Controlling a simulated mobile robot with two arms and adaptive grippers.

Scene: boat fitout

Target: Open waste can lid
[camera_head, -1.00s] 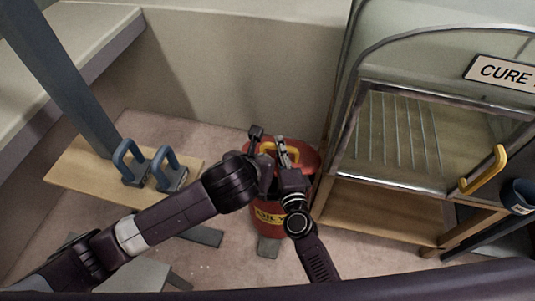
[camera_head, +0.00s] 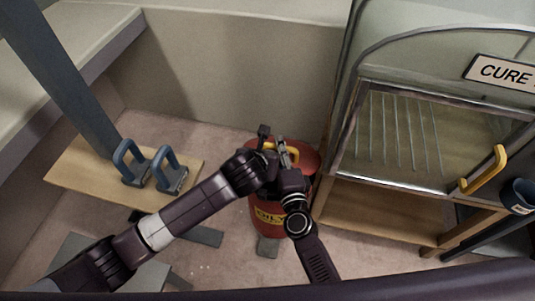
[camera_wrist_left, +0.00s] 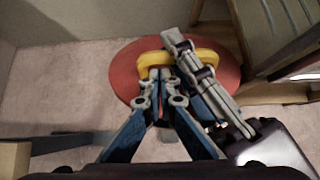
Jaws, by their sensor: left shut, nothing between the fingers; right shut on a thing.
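The red waste can (camera_head: 266,222) stands on the floor at the middle, with part of a yellow label showing. Its round red lid (camera_head: 308,160) has a yellow handle (camera_head: 293,153), which also shows in the left wrist view (camera_wrist_left: 207,57). My right gripper (camera_head: 283,150) is shut on the handle, its fingers crossing it in the left wrist view (camera_wrist_left: 178,45). My left gripper (camera_wrist_left: 155,80) is shut and empty, its fingertips over the lid close to the handle's left part. Whether they touch it I cannot tell. My arms hide much of the can and any lid gap.
A glass-fronted cabinet (camera_head: 390,183) with a yellow handle (camera_head: 484,171) stands close on the right. A wooden board (camera_head: 80,172) with two blue-handled tools (camera_head: 150,168) is at the left. A pale wall (camera_head: 235,70) rises behind the can.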

